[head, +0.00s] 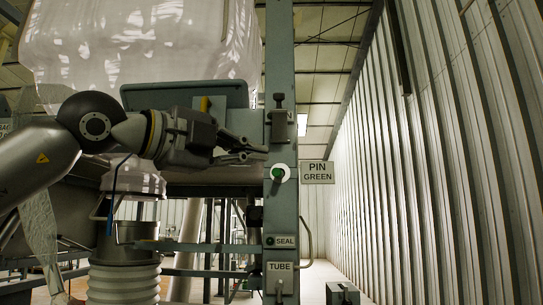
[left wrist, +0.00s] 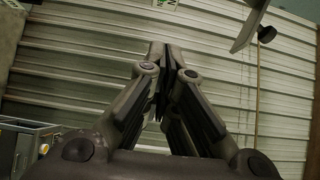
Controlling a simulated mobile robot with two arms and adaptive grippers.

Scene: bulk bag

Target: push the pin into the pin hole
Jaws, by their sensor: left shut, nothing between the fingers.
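My left gripper (head: 260,152) is shut and empty in the head view, its tips pointing right at the grey post (head: 281,220). They are level with the part of the post between the dark pin (head: 279,101) and a green round button in a white ring (head: 279,174). The pin has a dark knob and stands upright above a bracket (head: 281,126) on the post. The pin hole cannot be made out. In the left wrist view the closed fingers (left wrist: 166,55) point at the corrugated wall, with nothing between them. My right gripper is not in view.
A "PIN GREEN" sign (head: 318,172) sticks out right of the post. Below are a "SEAL" label (head: 285,241) and a "TUBE" label (head: 280,267). A large pale bulk bag (head: 140,45) hangs at upper left. Free floor runs along the corrugated wall (head: 440,150).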

